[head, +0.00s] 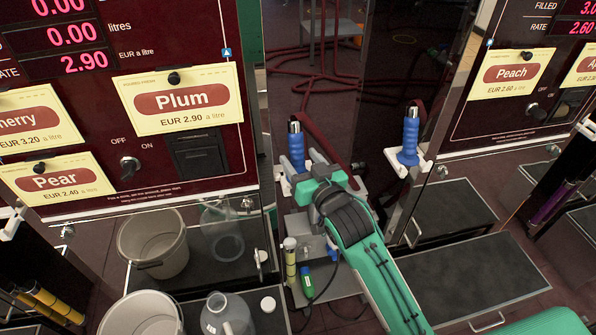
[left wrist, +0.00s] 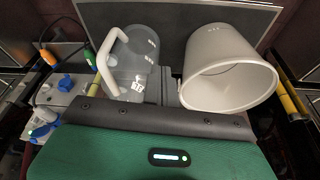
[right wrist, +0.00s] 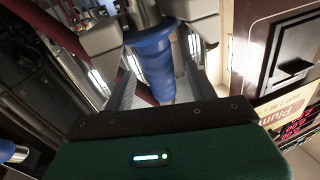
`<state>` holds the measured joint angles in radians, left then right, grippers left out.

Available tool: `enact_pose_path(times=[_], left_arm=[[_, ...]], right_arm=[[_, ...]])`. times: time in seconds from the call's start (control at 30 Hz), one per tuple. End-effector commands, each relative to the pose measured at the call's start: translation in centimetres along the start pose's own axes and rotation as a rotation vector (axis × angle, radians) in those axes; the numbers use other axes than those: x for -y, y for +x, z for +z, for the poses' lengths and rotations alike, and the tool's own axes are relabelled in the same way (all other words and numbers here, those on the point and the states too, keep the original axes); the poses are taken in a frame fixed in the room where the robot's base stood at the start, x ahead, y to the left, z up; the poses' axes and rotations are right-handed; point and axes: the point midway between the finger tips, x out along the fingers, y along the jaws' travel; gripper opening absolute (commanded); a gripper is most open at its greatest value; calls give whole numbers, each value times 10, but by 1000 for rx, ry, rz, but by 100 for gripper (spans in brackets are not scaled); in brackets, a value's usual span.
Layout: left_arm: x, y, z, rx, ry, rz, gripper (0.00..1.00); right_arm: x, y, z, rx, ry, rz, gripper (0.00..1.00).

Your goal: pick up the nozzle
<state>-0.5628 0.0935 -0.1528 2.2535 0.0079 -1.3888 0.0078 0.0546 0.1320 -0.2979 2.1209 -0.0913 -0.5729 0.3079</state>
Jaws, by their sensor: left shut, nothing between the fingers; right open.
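A blue-handled nozzle (head: 297,150) with a metal tip stands upright beside the Plum pump. My right gripper (head: 304,172) is at this nozzle. In the right wrist view, the open fingers (right wrist: 152,40) lie on either side of the blue handle (right wrist: 153,62); I cannot tell whether they touch it. A second blue nozzle (head: 409,136) stands in a white holder (head: 405,164) to the right, on the Peach pump side. My left gripper (left wrist: 172,82) is shut and empty, with the jug and bucket in its wrist view.
A clear jug (head: 227,315) and a white bucket (head: 142,318) stand at lower left; they also show in the left wrist view as the jug (left wrist: 132,68) and bucket (left wrist: 228,72). Red hoses (head: 322,85) run behind the gap. A dark tray (head: 470,280) at right looks clear.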

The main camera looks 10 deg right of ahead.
Motion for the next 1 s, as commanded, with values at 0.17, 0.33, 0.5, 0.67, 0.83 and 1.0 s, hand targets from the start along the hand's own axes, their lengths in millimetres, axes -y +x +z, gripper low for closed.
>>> enact_pose_path(times=[0.17,0.33,0.5,0.67,0.83,1.0], left_arm=[[0,0,0,-1,0,0,0],[0,-2,-1,-4,1,-1,0],[0,-3,-1,-5,1,0,0],[0,-3,0,-2,0,0,0],[0,-2,2,1,0,0,0],[0,-2,2,2,0,1,0]], right_arm=[[-1,24,-5,-1,0,0,57],[-1,40,-4,-1,0,0,57],[-1,42,-4,0,0,1,57],[-1,42,-4,0,0,1,46],[-1,42,-4,0,0,1,12],[-1,42,-5,-2,0,0,4]])
